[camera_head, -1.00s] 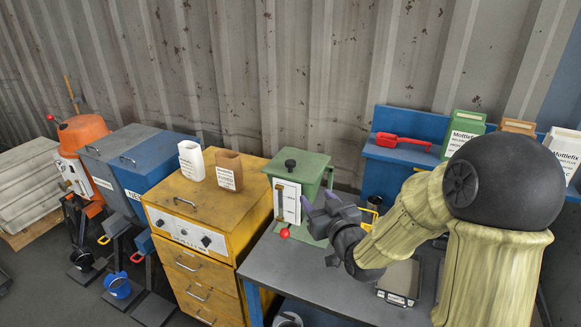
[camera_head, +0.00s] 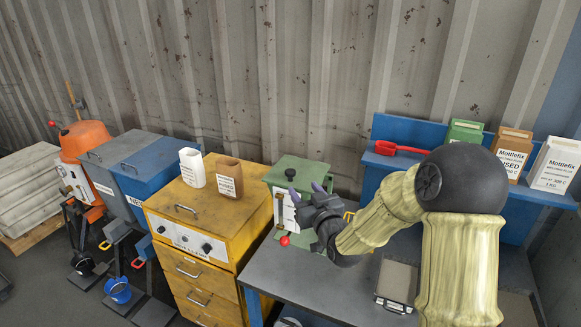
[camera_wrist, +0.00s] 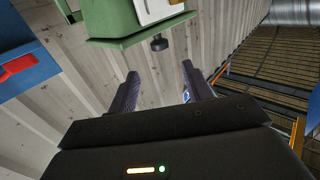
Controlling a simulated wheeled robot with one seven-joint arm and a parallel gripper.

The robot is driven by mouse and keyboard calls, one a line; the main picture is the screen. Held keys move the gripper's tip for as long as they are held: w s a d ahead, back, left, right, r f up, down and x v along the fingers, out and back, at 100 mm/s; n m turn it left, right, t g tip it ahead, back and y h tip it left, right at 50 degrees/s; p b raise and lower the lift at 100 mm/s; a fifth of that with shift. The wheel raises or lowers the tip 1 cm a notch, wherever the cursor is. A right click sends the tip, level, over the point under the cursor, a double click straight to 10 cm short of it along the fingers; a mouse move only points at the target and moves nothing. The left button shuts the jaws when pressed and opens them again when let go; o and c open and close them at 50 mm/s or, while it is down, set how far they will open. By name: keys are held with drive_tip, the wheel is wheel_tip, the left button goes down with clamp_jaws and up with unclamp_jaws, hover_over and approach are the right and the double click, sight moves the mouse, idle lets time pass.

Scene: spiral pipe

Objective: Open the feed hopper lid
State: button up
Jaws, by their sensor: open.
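A green box with a lid (camera_head: 308,167) and a black knob (camera_head: 291,174) on top stands at the back of the grey bench; I take it as the feed hopper. Its lid looks shut. A white panel and a red ball (camera_head: 285,241) are on its front. My gripper (camera_head: 305,190) is open and empty, in front of the box in the head view and partly covering it. In the wrist view the scene looks inverted: the knob (camera_wrist: 159,43) hangs below the green lid (camera_wrist: 125,41), beyond and between the open fingers (camera_wrist: 160,85), apart from them.
A yellow cabinet (camera_head: 185,228) with a white and a brown container stands left of the bench (camera_head: 305,275). A blue shelf (camera_head: 385,155) with a red scoop (camera_head: 400,149) and several boxes is at the right. A corrugated wall is close behind.

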sight(291, 170)
drive_tip(key=p+x, duration=0.4)
drive_tip(key=x, duration=0.6)
drive_tip(key=shift+w+a, duration=0.25)
drive_tip(key=shift+w, duration=0.25)
clamp_jaws()
